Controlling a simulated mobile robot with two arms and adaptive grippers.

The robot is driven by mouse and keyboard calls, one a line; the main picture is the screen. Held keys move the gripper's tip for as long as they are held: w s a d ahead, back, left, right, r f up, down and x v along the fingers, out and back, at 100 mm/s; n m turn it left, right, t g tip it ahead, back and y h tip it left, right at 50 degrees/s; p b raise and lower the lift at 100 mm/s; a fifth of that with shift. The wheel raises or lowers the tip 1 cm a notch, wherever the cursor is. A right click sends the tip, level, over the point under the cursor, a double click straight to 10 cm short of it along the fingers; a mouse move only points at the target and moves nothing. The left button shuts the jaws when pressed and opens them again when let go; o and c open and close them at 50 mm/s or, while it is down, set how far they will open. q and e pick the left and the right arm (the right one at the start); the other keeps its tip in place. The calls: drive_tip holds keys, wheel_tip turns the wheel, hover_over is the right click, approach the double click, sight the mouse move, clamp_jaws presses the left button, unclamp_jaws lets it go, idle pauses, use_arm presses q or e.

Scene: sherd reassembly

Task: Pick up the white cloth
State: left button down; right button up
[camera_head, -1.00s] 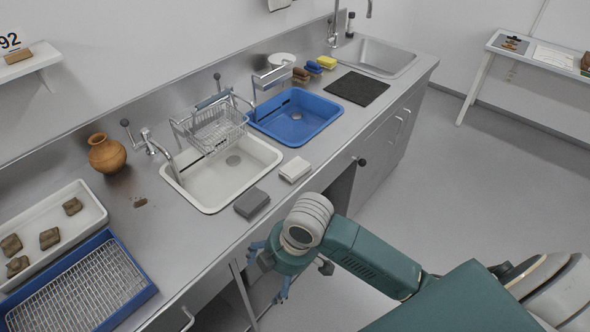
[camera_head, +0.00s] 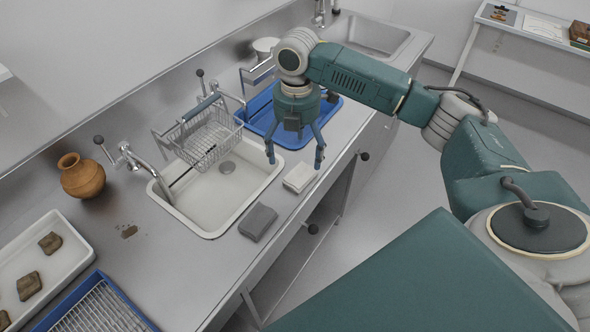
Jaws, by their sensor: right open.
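The folded white cloth (camera_head: 299,177) lies on the steel counter, at the front edge right of the white sink. My right gripper (camera_head: 296,161) hangs fingers down over the counter just behind and above the cloth. Its blue fingers are spread and nothing is between them. One fingertip appears close to the cloth's right end; I cannot tell whether they touch. My left gripper is not in view.
A grey cloth (camera_head: 258,222) lies left of the white cloth. A blue basin (camera_head: 262,124) is partly behind my arm. An orange pot (camera_head: 82,177) and a white tray (camera_head: 72,243) with sherds stand at left.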

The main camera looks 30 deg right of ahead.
sight(297, 172)
drive_tip(key=f, duration=0.2)
drive_tip(key=shift+s+f, duration=0.35)
drive_tip(key=shift+s, duration=0.05)
drive_tip(key=f+p, duration=0.1)
drive_tip(key=f, duration=0.1)
drive_tip(key=w+f, duration=0.1)
drive_tip(key=f, duration=0.1)
drive_tip(key=shift+w+d+f+p, duration=0.1)
drive_tip(key=shift+d+f+p, duration=0.1)
drive_tip(key=shift+p, duration=0.2)
drive_tip(key=shift+f, duration=0.5)
drive_tip(key=c, duration=1.2)
drive_tip(key=shift+r, duration=0.3)
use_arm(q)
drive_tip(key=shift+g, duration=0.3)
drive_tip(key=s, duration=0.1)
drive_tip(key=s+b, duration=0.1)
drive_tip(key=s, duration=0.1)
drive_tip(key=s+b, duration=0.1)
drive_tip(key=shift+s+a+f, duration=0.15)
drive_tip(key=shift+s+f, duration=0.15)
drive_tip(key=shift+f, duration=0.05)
use_arm(e)
wheel_tip(297, 172, up, 20)
drive_tip(key=shift+f, duration=0.25)
